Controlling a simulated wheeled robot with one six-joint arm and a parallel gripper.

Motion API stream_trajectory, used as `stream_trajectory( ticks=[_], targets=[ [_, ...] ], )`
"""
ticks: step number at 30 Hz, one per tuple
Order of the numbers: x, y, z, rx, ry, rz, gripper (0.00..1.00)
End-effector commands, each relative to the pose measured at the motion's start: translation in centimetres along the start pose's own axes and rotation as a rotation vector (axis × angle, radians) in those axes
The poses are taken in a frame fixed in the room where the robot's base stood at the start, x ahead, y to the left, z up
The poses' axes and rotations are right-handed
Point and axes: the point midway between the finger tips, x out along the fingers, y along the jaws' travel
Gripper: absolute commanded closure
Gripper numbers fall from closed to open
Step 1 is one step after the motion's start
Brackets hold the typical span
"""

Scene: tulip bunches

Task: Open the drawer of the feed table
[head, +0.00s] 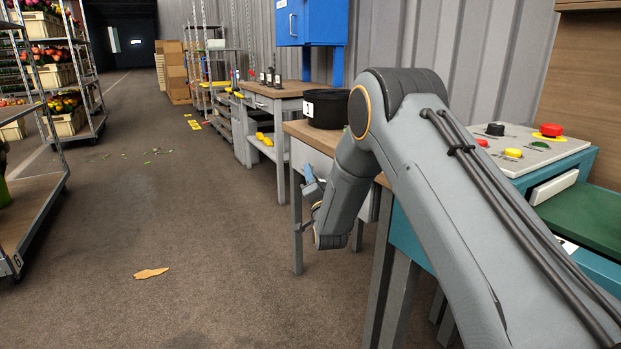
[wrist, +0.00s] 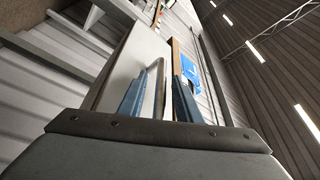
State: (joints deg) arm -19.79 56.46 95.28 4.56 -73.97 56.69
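The feed table has a wooden top (head: 297,129) and a pale drawer front (head: 306,156), partly hidden behind my arm in the head view. In the wrist view the pale front (wrist: 128,62) fills the middle, with a grey bar handle (wrist: 159,78) standing out from it. My gripper (head: 313,188) is at the front of this table, mostly hidden by my wrist. In the wrist view its blue fingers (wrist: 160,72) are apart, one on each side of the handle. A gap shows between fingers and handle; I cannot tell whether either touches. The drawer looks shut.
A black bucket (head: 326,108) marked 1 stands on the table. A control panel (head: 530,146) with buttons is at the right. Flower trolleys (head: 62,88) stand on the left. The floor between is open, with a tan scrap (head: 151,273) on it.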

Motion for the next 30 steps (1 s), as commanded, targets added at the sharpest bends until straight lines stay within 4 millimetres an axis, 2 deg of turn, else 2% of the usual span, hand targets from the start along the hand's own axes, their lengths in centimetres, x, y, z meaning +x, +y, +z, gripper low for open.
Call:
stream_trajectory(
  ticks=[4, 12, 17, 18, 26, 30],
  targets=[
    [0.82, -0.07, 0.16, 0.0, -0.002, -0.001, 0.69],
    [0.91, -0.19, 0.31, 0.0, -0.004, -0.001, 0.71],
    [0.9, -0.17, 0.3, 0.0, -0.004, -0.001, 0.98],
    [0.89, -0.17, 0.3, 0.0, -0.003, -0.001, 1.0],
    [0.84, -0.11, 0.16, 0.0, -0.001, 0.001, 1.0],
    [0.47, 0.24, -0.59, -0.004, 0.013, 0.011, 1.0]
  ],
)
